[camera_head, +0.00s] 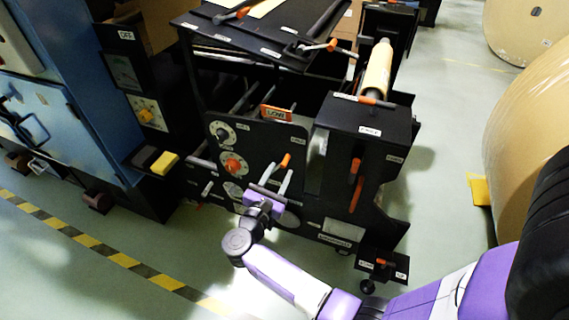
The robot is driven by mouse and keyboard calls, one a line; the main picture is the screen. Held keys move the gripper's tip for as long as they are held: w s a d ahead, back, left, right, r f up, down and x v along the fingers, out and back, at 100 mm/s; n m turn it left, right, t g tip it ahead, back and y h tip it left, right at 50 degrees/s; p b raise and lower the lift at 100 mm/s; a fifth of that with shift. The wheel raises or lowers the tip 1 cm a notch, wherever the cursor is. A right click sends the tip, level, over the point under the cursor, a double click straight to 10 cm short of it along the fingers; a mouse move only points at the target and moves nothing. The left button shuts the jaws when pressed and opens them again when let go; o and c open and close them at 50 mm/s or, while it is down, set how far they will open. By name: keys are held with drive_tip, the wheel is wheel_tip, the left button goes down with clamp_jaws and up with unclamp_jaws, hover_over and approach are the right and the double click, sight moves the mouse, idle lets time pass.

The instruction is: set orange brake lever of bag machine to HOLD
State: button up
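The bag machine (350,145) is a black frame with several orange-tipped handles. I cannot tell for sure which is the brake lever, as the labels are too small to read. One orange handle (285,160) stands on the side panel just beyond my fingertips. My gripper (280,167) is in front of that panel with its two grey fingers apart. Contact with the handle cannot be made out. A small low black box (381,268) at the machine's foot bears an orange piece (381,262) between two white labels.
Round dials (233,164) sit left of my gripper. A blue cabinet (75,110) stands left and large paper rolls (535,120) stand right. Striped tape (120,259) crosses open floor.

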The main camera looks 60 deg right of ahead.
sight(285, 161)
drive_tip(key=shift+w+d, duration=0.2)
drive_tip(key=shift+d, duration=1)
drive_tip(key=shift+w+d, duration=0.15)
drive_tip(key=shift+d, duration=1.05)
clamp_jaws()
drive_tip(key=shift+s+f, duration=0.1)
drive_tip(key=shift+s, duration=0.05)
